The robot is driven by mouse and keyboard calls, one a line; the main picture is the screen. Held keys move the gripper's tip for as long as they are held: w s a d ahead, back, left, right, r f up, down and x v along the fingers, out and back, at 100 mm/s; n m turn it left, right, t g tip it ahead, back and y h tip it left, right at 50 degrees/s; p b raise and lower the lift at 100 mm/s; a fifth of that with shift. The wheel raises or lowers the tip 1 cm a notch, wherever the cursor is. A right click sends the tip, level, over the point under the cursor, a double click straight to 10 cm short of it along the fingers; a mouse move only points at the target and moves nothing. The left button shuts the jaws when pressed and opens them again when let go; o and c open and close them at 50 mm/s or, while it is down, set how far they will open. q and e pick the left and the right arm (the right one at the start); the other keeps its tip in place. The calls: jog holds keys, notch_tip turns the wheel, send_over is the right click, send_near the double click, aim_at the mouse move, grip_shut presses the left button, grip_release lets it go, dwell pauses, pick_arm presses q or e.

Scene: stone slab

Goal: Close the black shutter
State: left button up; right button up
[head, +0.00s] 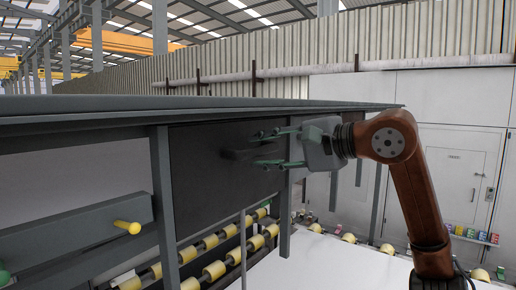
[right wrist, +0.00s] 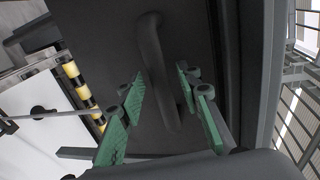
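The black shutter (head: 207,185) is a dark flat panel hanging under the slab frame in the head view. It fills much of the right wrist view (right wrist: 205,45). A dark bar handle (right wrist: 152,42) stands out from its face. My right gripper (head: 258,150) is in front of the panel's right part, its green fingers pointing left. In the right wrist view my right gripper (right wrist: 160,80) has its fingers apart, one on each side of the handle, with gaps visible. Contact with the handle is not evident.
A long grey slab edge (head: 250,103) runs above the panel. Grey posts (head: 164,200) stand beside it. A grey beam with a yellow knob (head: 127,227) is at the lower left. Yellow rollers (head: 214,270) lie below. White cabinets (head: 450,165) stand at the right.

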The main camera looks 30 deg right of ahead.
jog(key=shift+w+a+f, duration=0.1)
jog(key=shift+w+a, duration=0.05)
jog(key=shift+w, duration=0.3)
grip_shut()
dwell(0.5)
